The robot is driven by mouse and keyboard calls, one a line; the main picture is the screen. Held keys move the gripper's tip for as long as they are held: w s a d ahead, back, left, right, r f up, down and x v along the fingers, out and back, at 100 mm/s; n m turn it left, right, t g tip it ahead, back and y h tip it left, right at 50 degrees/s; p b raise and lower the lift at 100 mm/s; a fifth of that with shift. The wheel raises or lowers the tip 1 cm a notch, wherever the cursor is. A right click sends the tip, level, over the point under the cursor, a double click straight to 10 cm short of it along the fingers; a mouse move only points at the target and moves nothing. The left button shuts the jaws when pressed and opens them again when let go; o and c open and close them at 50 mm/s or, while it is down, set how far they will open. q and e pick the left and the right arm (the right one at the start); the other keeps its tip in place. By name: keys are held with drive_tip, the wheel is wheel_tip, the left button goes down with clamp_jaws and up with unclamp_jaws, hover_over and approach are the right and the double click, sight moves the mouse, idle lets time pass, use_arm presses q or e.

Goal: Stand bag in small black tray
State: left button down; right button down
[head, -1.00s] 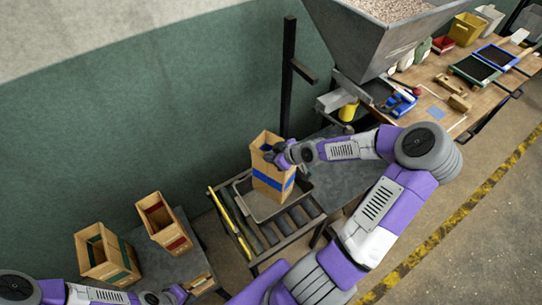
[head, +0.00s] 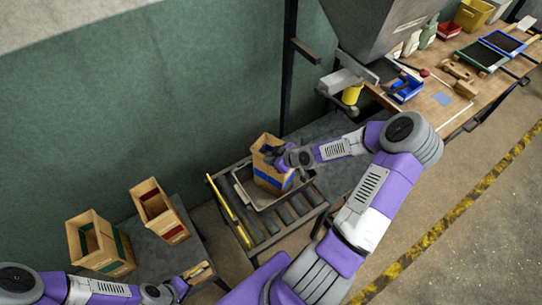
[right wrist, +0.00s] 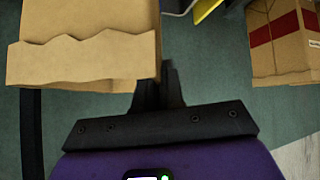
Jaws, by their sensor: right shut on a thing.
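The brown paper bag with a blue band (head: 273,181) is upright, its lower end inside the rim of the small dark tray (head: 244,190). I cannot tell whether its base touches the tray floor. The tray sits on the roller stand. My right gripper (head: 281,158) is shut on the bag's upper edge from the right. In the right wrist view the bag's jagged paper edge (right wrist: 85,57) fills the upper left, beside the dark fingers (right wrist: 158,92). My left gripper (head: 178,290) is low at the left, away from the bag; its jaws are too small to read.
A bag with a red band (head: 160,212) and one with a green band (head: 100,243) stand on the left table (head: 150,258). The roller stand has a yellow rail (head: 230,212). A dark post (head: 289,80) and a hopper (head: 375,35) stand behind. Bare rollers (head: 287,214) lie in front of the tray.

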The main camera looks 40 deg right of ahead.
drive_tip(key=shift+r, duration=0.1)
drive_tip(key=c, duration=1.3)
unclamp_jaws()
drive_tip(key=shift+s, duration=0.1)
drive_tip(key=shift+o, duration=0.2)
drive_tip(key=p+v, duration=0.7)
drive_tip(key=v, duration=0.5)
